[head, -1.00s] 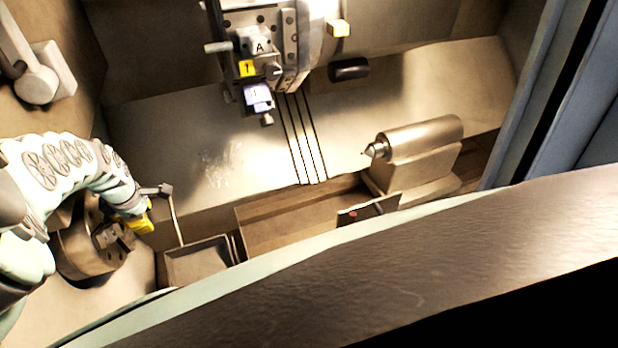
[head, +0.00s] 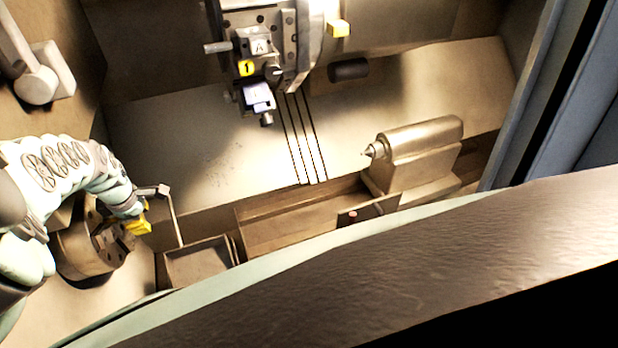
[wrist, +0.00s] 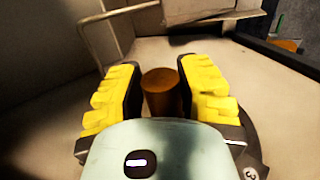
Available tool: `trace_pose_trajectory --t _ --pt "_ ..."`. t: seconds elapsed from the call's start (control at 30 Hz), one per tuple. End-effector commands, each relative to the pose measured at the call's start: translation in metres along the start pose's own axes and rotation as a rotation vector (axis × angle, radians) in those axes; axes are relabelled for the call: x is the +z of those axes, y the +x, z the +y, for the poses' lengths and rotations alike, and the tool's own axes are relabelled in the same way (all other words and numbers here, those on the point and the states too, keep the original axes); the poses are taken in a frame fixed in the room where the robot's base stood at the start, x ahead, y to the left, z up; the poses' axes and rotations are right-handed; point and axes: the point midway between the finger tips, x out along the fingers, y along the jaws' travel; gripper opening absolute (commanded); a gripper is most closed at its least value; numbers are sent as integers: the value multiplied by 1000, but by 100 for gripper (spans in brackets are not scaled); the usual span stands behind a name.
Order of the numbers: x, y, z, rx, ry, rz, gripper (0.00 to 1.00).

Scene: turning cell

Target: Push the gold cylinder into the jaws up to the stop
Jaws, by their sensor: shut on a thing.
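The gold cylinder (wrist: 161,92) stands between the two yellow fingers of my gripper (wrist: 160,95) in the wrist view. My gripper is shut on it; its near end is partly hidden behind my pale wrist housing. In the head view my gripper (head: 139,226) is at the left, in front of the lathe chuck (head: 82,252). The cylinder cannot be made out there. The chuck's face and part of its jaws (head: 113,238) show beside my fingers. In the wrist view, a dark chuck edge marked 3 (wrist: 250,172) shows at lower right. Cylinder contact with the stop is hidden.
A bent rod (head: 172,215) rises close to the right of my gripper, above a square tray (head: 200,262). The tool turret (head: 262,50) hangs at the top, and the tailstock (head: 415,155) stands at the right. Space between the chuck and tailstock is mostly free.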

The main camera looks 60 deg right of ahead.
Motion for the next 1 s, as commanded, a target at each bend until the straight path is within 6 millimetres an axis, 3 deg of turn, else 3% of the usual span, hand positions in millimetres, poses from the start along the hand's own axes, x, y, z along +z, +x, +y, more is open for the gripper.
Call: trace_pose_trajectory --t 0.67,0.7,1.0 --pt "-6 3 0 2 -4 7 0" --pt "-6 3 0 2 -4 7 40" --pt "-4 3 0 1 -2 3 68"
